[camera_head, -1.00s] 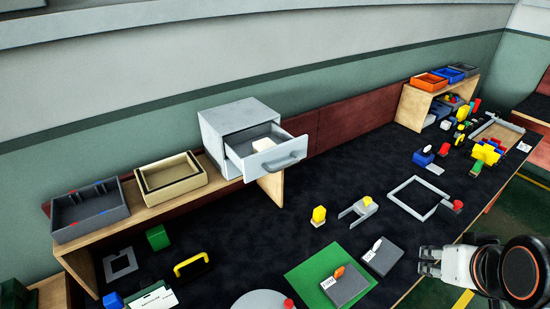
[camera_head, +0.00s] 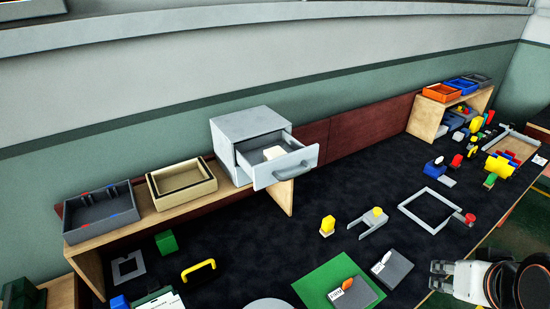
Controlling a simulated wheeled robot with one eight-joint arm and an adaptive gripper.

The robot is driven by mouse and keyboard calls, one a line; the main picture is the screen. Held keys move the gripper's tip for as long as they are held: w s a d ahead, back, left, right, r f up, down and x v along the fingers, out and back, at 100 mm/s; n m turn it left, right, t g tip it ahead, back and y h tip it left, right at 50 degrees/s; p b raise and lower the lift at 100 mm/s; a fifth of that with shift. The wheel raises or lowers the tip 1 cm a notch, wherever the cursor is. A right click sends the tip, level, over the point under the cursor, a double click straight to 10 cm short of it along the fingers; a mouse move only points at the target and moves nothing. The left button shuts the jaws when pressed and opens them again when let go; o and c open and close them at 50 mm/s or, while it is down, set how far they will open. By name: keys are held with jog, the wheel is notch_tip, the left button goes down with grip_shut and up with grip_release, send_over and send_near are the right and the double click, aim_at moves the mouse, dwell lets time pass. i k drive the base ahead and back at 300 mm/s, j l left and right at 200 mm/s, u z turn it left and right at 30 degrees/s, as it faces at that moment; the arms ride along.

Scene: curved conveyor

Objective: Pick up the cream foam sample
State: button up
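A cream block (camera_head: 273,153), which looks like the foam sample, lies inside the open drawer of a grey cabinet (camera_head: 245,124). The drawer (camera_head: 302,166) is pulled out toward the table, with a grey handle on its front; its front panel hides part of the inside.
The cabinet stands on a wooden shelf (camera_head: 190,198) beside a cream tray (camera_head: 182,201) and a dark grey tray (camera_head: 73,229). Dark surface before the drawer is clear.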

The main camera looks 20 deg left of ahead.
aim_at(276, 152)
jog(key=i+l, duration=0.55)
jog(key=i+l+u, duration=0.2)
jog(key=u, duration=0.2)
jog(key=i+l+u, duration=0.15)
jog(key=l+u, duration=0.25)
jog(key=i+l+u, duration=0.15)
jog(key=l+u, duration=0.25)
jog(key=j, duration=0.1)
